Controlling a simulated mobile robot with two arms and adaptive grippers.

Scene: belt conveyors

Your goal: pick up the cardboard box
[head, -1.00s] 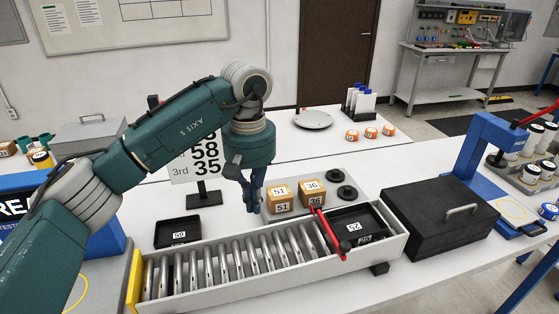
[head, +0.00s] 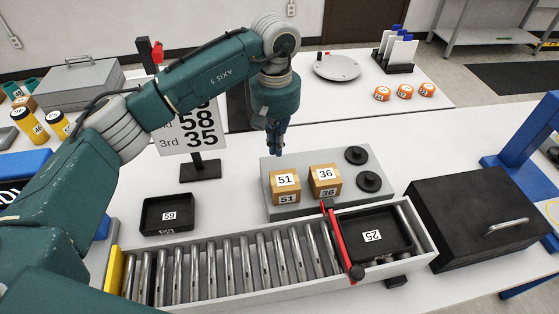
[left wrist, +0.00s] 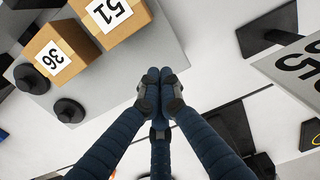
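Two cardboard boxes stand side by side on a grey platform (head: 270,205). The left one is marked 51 (head: 285,187) and the right one 36 (head: 325,183). In the left wrist view, box 51 (left wrist: 112,18) and box 36 (left wrist: 58,58) are at the upper left. My left gripper (head: 277,150) is behind box 51, pointing down. In the left wrist view its fingertips (left wrist: 160,92) are together with nothing visible between them, apart from both boxes. My right gripper is not in view.
Two black knobs (head: 369,182) sit on the platform's right. Tray 59 (head: 168,213) is left. A number sign (head: 190,130) stands behind; a black case (head: 480,220) is right.

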